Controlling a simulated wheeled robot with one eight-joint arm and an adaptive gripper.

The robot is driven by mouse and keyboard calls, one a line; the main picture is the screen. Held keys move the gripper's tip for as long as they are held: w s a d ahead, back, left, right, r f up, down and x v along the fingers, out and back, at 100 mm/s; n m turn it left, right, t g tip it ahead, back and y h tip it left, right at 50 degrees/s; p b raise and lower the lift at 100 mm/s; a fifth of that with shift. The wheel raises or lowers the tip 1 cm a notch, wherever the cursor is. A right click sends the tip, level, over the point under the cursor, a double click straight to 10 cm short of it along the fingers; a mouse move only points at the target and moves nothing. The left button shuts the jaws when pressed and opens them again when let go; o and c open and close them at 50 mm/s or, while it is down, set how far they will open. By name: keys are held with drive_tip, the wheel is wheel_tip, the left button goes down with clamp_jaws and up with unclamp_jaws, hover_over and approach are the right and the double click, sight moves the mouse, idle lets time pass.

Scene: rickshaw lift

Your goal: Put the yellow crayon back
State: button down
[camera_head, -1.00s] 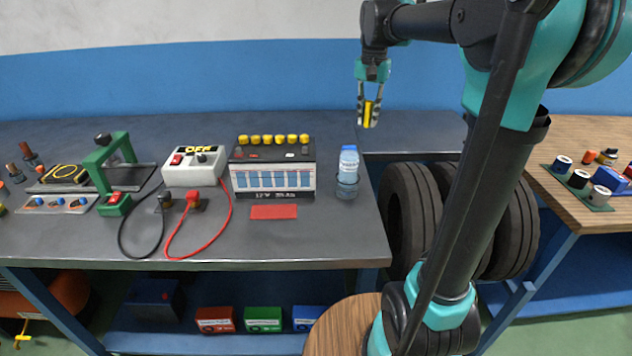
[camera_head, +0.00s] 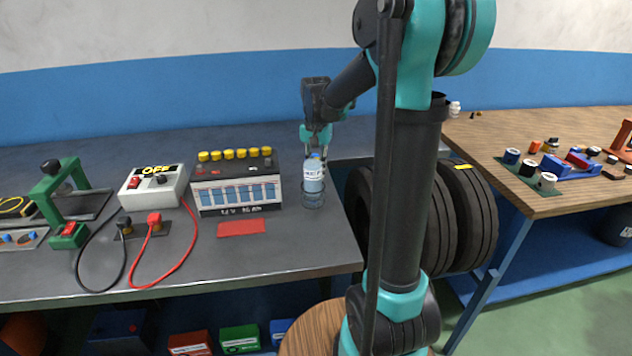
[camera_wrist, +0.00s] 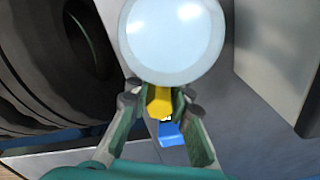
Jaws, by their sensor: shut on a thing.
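My gripper (camera_wrist: 160,100) is shut on the yellow crayon (camera_wrist: 158,103) in the wrist view; the crayon's yellow end shows between the fingertips. In the head view my gripper (camera_head: 317,143) is just above and partly behind the bottle (camera_head: 314,180), which hides the fingertips and most of the crayon. The bottle stands upright in a wire holder (camera_head: 313,199) near the grey bench's right side. A blue piece (camera_wrist: 170,133) shows beside the crayon in the wrist view, and a large pale round thing (camera_wrist: 173,38) fills the top; I cannot tell whether they touch it.
A battery (camera_head: 236,190) with yellow caps stands left of the bottle, with a red mat (camera_head: 242,228) in front. A charger (camera_head: 152,185) with cables is further left. Tyres (camera_head: 470,215), one with a yellow strip (camera_head: 463,167), stand between the grey bench and a wooden bench (camera_head: 560,207).

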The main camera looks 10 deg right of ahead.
drive_tip(key=shift+f, duration=2.1)
drive_tip(key=shift+f, duration=0.1)
drive_tip(key=c, duration=1.4)
unclamp_jaws()
wheel_tip(320, 180, up, 12)
drive_tip(key=shift+r, duration=0.15)
